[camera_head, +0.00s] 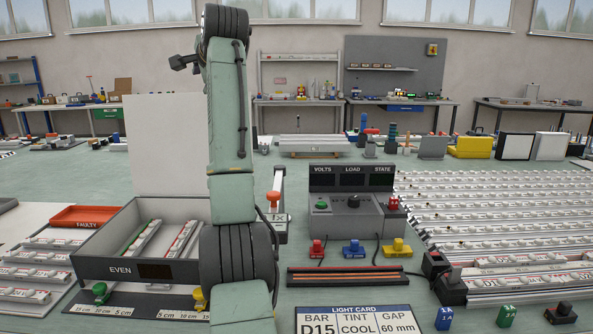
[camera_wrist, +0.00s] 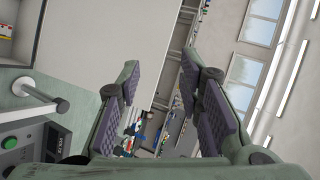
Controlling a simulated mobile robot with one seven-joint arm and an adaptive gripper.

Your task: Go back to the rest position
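My gripper (camera_wrist: 160,68) is open and empty in the wrist view, its purple-padded fingers spread apart with only the background room between them. In the head view my arm (camera_head: 230,120) stands raised left of centre. My fingers cannot be made out there. The arm hides part of the grey lightbox (camera_head: 95,268) marked EVEN, whose pale lid (camera_head: 165,140) stands up behind it. Light bars (camera_head: 143,237) lie inside the box. The light card (camera_head: 355,320) at the front reads D15, COOL, 60 mm.
A grey power unit (camera_head: 345,218) with VOLTS, LOAD and STATE displays stands right of my arm. Red, blue and yellow connectors (camera_head: 354,249) and a dark slotted rail (camera_head: 345,277) lie before it. Rows of bars (camera_head: 500,215) fill the right. An orange FAULTY tray (camera_head: 85,215) sits left.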

